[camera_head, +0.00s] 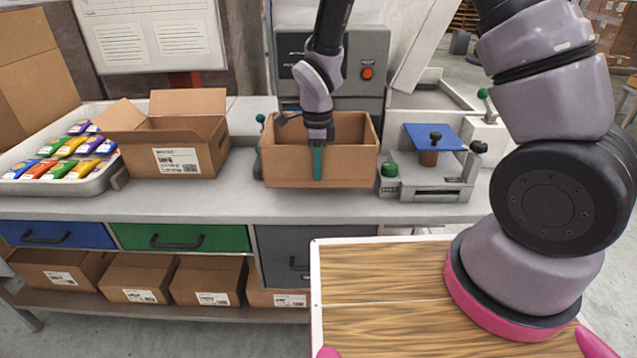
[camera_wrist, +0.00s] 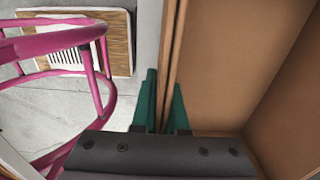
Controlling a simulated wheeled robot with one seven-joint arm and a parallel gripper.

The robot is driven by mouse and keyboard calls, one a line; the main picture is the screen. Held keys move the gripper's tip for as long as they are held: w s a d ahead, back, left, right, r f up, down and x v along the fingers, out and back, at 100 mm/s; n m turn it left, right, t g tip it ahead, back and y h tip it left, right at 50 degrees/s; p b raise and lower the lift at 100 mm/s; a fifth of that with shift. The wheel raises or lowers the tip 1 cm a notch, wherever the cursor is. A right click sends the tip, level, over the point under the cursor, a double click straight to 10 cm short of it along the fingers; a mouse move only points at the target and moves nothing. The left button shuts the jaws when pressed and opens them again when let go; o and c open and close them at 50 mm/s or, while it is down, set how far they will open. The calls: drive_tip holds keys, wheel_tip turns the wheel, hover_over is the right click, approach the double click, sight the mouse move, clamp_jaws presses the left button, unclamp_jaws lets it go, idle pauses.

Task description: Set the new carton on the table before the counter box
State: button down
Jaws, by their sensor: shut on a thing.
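The new carton (camera_head: 280,168) is a plain brown open-topped box. It stands upright at the middle of the grey table (camera_head: 230,205), in front of the grey counter box (camera_head: 372,48) with its orange-red button. It seems to rest on the tabletop, though a small gap under it cannot be ruled out. My gripper (camera_head: 317,158) reaches down from above and is shut on the carton's front wall. In the wrist view its green fingers (camera_wrist: 163,103) pinch that wall, with the carton's empty inside (camera_wrist: 235,65) to the right.
A flapped, labelled carton (camera_head: 175,148) stands left of it, beside a tray (camera_head: 62,186) of colourful packets. Drawers (camera_head: 180,238) and shelved cartons (camera_head: 207,282) are below. Bare tabletop lies in front of the carton.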

sight(317, 189)
drive_tip(key=shift+f, duration=2.6)
drive_tip(key=c, duration=0.9)
unclamp_jaws()
drive_tip(key=shift+c, duration=0.2)
